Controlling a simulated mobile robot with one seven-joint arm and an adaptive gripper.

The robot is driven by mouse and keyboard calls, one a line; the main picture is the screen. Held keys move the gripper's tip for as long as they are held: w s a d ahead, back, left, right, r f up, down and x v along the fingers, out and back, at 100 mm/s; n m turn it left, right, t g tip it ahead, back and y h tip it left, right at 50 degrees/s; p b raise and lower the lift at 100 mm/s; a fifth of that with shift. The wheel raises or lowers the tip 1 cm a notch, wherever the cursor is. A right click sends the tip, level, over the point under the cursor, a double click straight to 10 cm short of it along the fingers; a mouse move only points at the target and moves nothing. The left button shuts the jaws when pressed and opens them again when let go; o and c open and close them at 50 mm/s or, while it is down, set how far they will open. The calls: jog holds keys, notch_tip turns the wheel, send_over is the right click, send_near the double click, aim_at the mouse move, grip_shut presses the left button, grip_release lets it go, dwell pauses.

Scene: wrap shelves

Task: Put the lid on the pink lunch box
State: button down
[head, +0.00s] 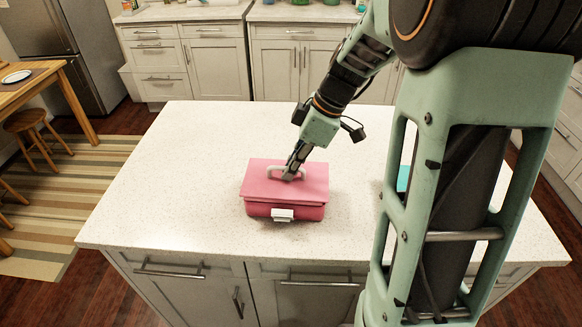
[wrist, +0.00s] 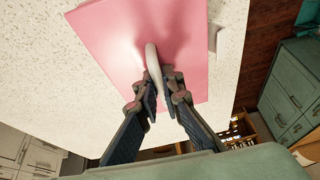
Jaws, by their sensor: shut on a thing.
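The pink lunch box (head: 290,211) sits on the white speckled island counter, with a white latch (head: 283,214) on its front. Its pink lid (head: 257,182) lies over the box and carries a pale handle (head: 272,170). The lid also fills the upper middle of the wrist view (wrist: 120,40), with the handle (wrist: 152,62) running down between the fingers. My gripper (head: 290,176) is over the middle of the lid, shut on the handle. It also shows in the wrist view (wrist: 160,98). I cannot tell whether the lid is fully seated.
The island counter (head: 170,180) is clear left of the box. A teal thing (head: 404,178) is partly hidden behind my arm on the right. A wooden table (head: 40,85) and stool (head: 35,125) stand at the far left, with cabinets (head: 217,65) along the back.

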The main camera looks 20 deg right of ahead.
jog(key=shift+f+b, duration=0.9)
jog(key=shift+f, duration=0.15)
jog(key=c, duration=2)
grip_release()
jog(key=shift+r, duration=0.15)
jog(key=v, duration=1.2)
